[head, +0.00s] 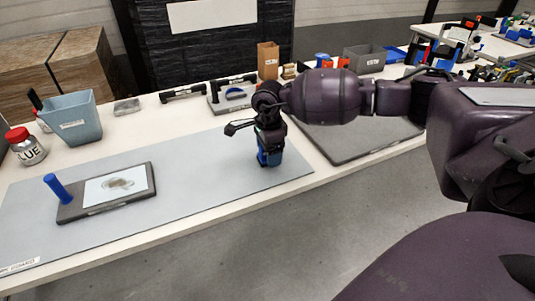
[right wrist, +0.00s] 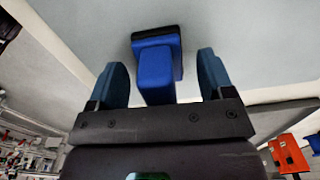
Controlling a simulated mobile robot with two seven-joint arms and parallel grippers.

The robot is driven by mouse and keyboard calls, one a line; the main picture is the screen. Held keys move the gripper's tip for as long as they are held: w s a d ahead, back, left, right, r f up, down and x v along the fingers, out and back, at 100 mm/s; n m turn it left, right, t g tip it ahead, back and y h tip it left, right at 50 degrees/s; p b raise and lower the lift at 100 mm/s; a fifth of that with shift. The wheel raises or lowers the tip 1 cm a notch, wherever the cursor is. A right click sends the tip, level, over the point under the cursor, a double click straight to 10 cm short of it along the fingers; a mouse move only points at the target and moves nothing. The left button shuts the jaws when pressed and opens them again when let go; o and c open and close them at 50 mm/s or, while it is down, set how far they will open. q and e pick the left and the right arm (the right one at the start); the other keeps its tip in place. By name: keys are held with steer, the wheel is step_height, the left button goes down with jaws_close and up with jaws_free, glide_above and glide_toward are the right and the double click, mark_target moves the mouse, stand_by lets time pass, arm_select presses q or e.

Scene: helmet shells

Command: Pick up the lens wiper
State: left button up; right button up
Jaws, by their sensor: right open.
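The lens wiper (right wrist: 156,70), which I take to be the blue block handle with a black pad at its far end, is on the grey mat in the right wrist view. My right gripper (right wrist: 162,72) is open, with one blue finger on each side of the handle and a visible gap on both sides. In the head view my right gripper (head: 268,150) points down over the right part of the mat, and blue shows at its tips; finger and wiper are hard to tell apart there. My left gripper is not in view.
The grey mat (head: 205,165) is mostly bare. A blue-grey bin (head: 72,117) and a red-lidded jar (head: 27,148) stand behind. A dark tray (head: 350,145) lies at right.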

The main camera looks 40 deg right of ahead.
steer(key=shift+f, duration=0.1)
steer(key=c, duration=1)
steer(key=shift+r, duration=0.25)
step_height(320, 180, up, 18)
steer(key=shift+r+p, duration=0.2)
steer(key=shift+p, duration=1)
steer(key=shift+r, duration=0.6)
